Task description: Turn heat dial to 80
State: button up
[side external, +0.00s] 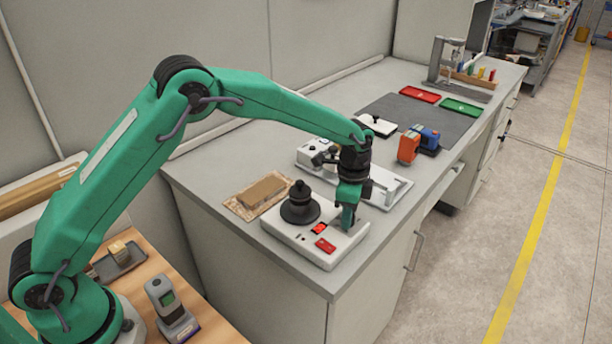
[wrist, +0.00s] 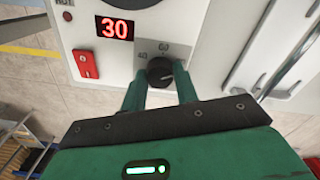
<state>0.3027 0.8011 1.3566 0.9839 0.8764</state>
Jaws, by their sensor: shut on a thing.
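The heat dial (wrist: 159,71) is a round black knob on the white unit (side external: 282,235). In the wrist view its scale shows small marks around the far side, one of them like 60; the pointer is too small to read surely. The display (wrist: 115,28) above left of the dial reads 30 in red. My gripper (side external: 347,222) points down at the unit's right end. In the wrist view its two green fingers (wrist: 159,78) are shut on the dial, one on each side. In the side view the gripper hides the dial.
A red switch (wrist: 86,64) lies left of the dial. A black stepped cone (side external: 300,206) stands on the unit. A white device (side external: 391,188) sits close behind my gripper. A brown block (side external: 262,190) lies on a board to the left.

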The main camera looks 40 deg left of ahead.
jog(key=o, duration=1)
jog(key=shift+r, duration=3.9)
jog(key=shift+r, duration=0.15)
